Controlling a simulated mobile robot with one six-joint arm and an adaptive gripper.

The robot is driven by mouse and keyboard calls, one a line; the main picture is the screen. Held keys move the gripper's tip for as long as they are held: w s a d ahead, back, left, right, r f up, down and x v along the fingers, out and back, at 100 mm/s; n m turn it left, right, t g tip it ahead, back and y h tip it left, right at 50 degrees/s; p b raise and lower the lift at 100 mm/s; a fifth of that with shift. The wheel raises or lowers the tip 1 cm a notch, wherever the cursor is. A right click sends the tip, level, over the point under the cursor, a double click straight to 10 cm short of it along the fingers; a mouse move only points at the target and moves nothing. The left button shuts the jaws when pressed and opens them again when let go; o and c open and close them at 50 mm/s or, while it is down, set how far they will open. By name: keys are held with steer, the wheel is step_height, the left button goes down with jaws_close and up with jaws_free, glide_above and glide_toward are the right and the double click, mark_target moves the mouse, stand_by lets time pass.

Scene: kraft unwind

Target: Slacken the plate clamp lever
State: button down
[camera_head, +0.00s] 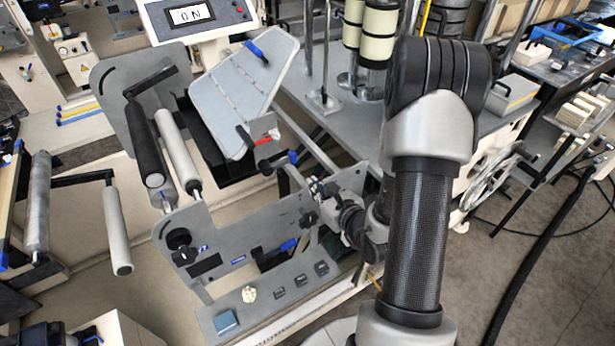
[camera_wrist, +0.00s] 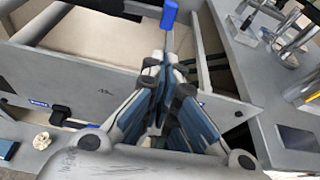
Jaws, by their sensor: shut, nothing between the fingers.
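A grey lever with a blue tip (camera_head: 292,157) stands up from the side plate of the machine frame. In the wrist view its blue tip (camera_wrist: 169,13) is upright just beyond my fingertips, and its grey shaft runs down behind them. My gripper (camera_head: 316,186) is shut and empty beside the foot of this lever. It also shows in the wrist view (camera_wrist: 160,62), with its fingers together. I cannot tell whether the fingertips touch the lever. Another blue handle (camera_head: 257,52) lies on the tilted pale plate (camera_head: 240,95).
A black handle with a red part (camera_head: 262,143) sits left of the lever. The grey side plate (camera_head: 240,235) and a ledge with buttons (camera_head: 280,293) lie below. Rollers (camera_head: 178,150) stand at the left. A bench with posts (camera_head: 325,100) is behind my arm.

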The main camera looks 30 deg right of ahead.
steer(key=b+x, duration=0.1)
steer(key=x, duration=0.8)
steer(key=shift+w, duration=0.35)
steer(key=shift+d, duration=0.1)
